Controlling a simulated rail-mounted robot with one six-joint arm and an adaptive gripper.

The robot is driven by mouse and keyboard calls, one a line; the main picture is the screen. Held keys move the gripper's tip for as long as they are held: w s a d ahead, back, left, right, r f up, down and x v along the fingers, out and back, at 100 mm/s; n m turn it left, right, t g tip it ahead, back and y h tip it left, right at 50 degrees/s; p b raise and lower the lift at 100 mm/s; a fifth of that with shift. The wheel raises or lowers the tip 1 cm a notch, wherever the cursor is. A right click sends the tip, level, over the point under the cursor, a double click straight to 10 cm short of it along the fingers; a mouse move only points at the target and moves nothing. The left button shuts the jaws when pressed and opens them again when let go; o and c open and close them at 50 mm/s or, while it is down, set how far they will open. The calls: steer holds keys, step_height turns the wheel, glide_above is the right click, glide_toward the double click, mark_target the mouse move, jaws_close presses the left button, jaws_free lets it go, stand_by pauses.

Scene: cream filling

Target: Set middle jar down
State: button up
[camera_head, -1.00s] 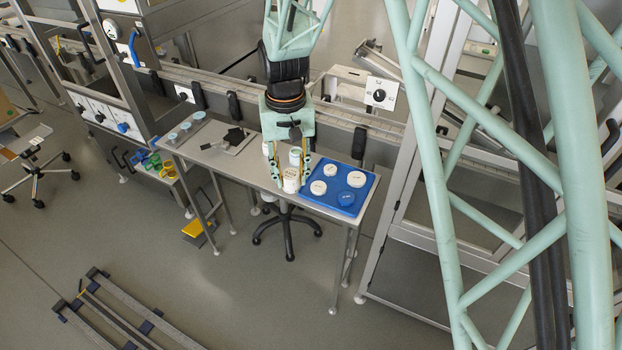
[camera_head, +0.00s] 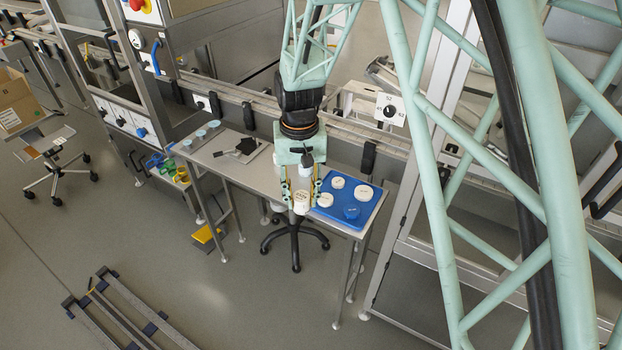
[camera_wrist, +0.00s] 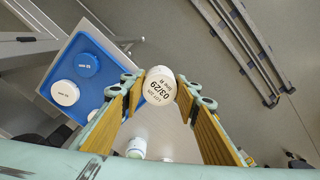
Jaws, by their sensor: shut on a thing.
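My gripper (camera_head: 301,204) points down at the front edge of the grey table and is shut on a white jar (camera_head: 301,200).
A blue tray (camera_head: 362,225) with white lids (camera_head: 325,199) and a blue lid (camera_head: 351,212) lies just right of the held jar. A dark tool (camera_head: 246,146) on a plate and small pale blue round items (camera_head: 201,134) are farther left on the table (camera_head: 226,163).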

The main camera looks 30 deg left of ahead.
steer(key=w+a, duration=0.2)
steer(key=w, duration=0.2)
steer(key=w+a+f, duration=0.1)
steer(key=w+a, duration=0.1)
steer(key=w, duration=0.2)
steer(key=w+a, duration=0.1)
steer(key=w, duration=0.4)
steer(key=shift+w+a+f, duration=0.1)
steer(key=shift+a+f, duration=0.05)
steer(key=shift+a, duration=0.25)
steer(key=shift+w, duration=0.1)
steer(key=shift+w+a, duration=0.1)
steer(key=shift+w, duration=0.1)
steer(key=shift+f+b, duration=0.4)
steer(key=shift+f, duration=1.4)
steer(key=shift+f, duration=0.1)
steer(key=o, duration=0.8)
steer(key=shift+o, duration=0.2)
